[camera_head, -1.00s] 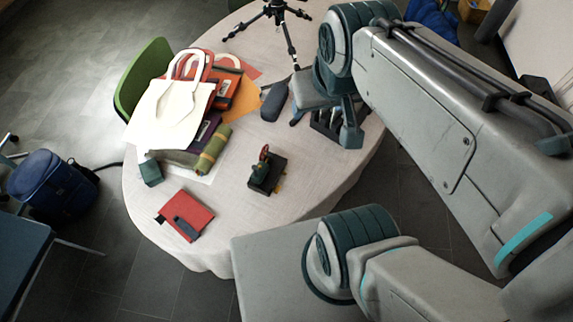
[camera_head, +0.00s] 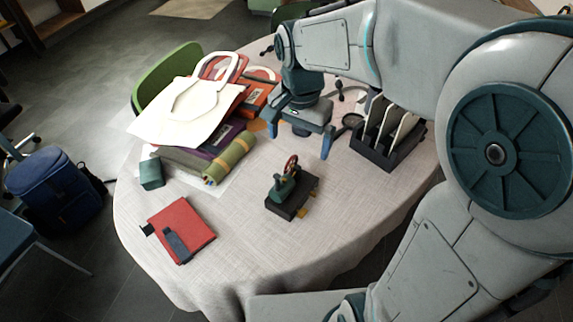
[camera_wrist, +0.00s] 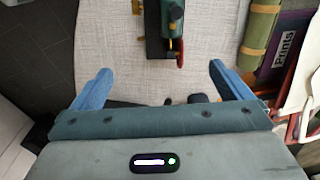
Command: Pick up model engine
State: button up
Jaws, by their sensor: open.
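The model engine (camera_head: 285,187) is a small green machine with a red wheel on a dark base. It stands upright near the middle of the table (camera_head: 245,250). In the wrist view the model engine (camera_wrist: 170,22) is at the top centre, partly cut off by the frame edge, with its red wheel towards me. My gripper (camera_head: 299,135) is open and empty above the table, behind the engine in the head view. In the wrist view its two blue fingers (camera_wrist: 163,90) are wide apart, and the engine lies beyond the fingertips, between their lines.
A stack of folders, bags and a rolled green cloth (camera_head: 230,158) lies to the left. A red notebook (camera_head: 182,225) lies at the front left. A black rack (camera_head: 388,145) with pale plates stands to the right. Bare tablecloth surrounds the engine.

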jog(key=b, duration=0.2)
send_over(291, 180)
notch_tip(291, 180, down, 4)
jog(key=shift+m+g, duration=0.3)
jog(key=shift+m, duration=0.2)
jog(key=f, duration=0.5)
jog(key=f+b, duration=0.1)
jog(key=f, duration=0.2)
jog(key=shift+w+a+f, duration=0.2)
jog(key=shift+w+f, duration=0.15)
jog(key=shift+s+d+f+b, duration=0.15)
jog(key=shift+s+f+b, duration=0.1)
jog(key=shift+f, duration=1.1)
jog(key=shift+s+d+f+b, duration=0.1)
jog(key=shift+f+b, duration=0.15)
jog(key=shift+f, duration=1.05)
jog(key=c, duration=1.8)
jog(key=shift+w+r, duration=0.1)
jog(key=shift+c, duration=0.4)
jog(key=shift+r, duration=0.15)
